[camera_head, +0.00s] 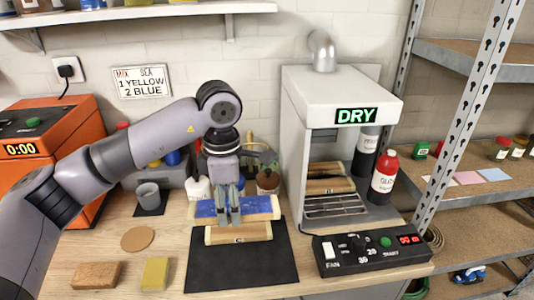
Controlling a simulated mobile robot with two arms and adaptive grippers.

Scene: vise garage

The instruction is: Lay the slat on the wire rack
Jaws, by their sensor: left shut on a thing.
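My left gripper (229,218) reaches down from above the bench, shut on a slat (262,207) with a blue-painted top and pale wooden edges. A second wooden piece (257,231), pale with a dark mark on its front, shows just below and in front of the slat, over the black mat (212,275). I cannot tell whether the two touch. The wire rack (335,208) juts from the bottom of the white cabinet with the green DRY sign, right of the gripper; its front wires look bare. Brown wooden pieces (328,187) show further inside the cabinet. My right gripper is not in view.
A black control box (370,250) stands in front of the cabinet. A sponge (155,274), a brown block (96,275) and a round disc (137,239) lie left of the mat. An orange oven (55,130) stands at left.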

